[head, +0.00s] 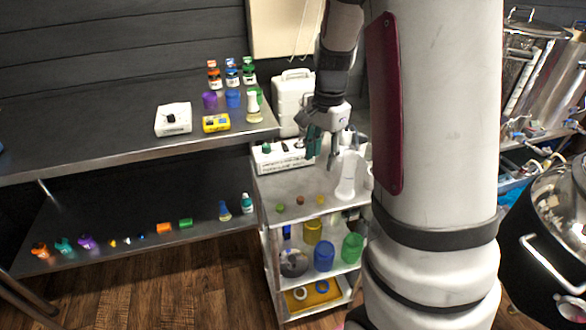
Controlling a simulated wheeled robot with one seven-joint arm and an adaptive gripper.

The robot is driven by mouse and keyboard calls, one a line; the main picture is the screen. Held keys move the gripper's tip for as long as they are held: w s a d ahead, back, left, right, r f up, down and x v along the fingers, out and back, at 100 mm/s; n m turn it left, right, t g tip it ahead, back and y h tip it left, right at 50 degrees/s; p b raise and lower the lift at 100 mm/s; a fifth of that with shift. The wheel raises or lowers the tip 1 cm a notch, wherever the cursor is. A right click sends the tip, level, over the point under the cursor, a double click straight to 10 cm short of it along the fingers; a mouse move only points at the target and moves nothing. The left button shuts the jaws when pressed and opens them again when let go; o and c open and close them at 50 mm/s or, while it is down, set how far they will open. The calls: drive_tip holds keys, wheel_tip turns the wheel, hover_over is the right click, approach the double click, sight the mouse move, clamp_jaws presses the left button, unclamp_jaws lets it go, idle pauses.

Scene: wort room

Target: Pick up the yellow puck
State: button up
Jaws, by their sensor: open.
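A small yellow puck (320,199) lies on the pale top of a shelf cart (265,188), near its front edge. A reddish-brown puck (300,200) and a green puck (280,208) lie to its left, in a loose row. My gripper (321,158) hangs above the cart top, pointing down, with its fingers apart and nothing seen between them. In the picture it is above the yellow puck, apart from it and farther back.
A white bottle (346,175) stands close right of my gripper. A white device (280,157) and a white canister (292,100) stand behind. Blue (323,256) and green (352,248) containers fill the lower shelf. A metal bench (90,130) with several items is at left.

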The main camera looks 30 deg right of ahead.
drive_tip(key=d+m, duration=0.1)
drive_tip(key=d, duration=0.1)
hover_over(320, 197)
drive_tip(key=d, duration=0.1)
drive_tip(key=f, duration=0.9)
drive_tip(key=shift+s+d, duration=0.1)
drive_tip(key=shift+s, duration=0.2)
drive_tip(key=f, duration=0.2)
drive_tip(key=a+f, duration=0.1)
drive_tip(key=f, duration=0.1)
drive_tip(key=shift+w+a+f, duration=0.1)
drive_tip(key=shift+w+f, duration=0.1)
drive_tip(key=shift+f, duration=0.55)
drive_tip(key=c, duration=0.8)
drive_tip(key=shift+o, duration=0.2)
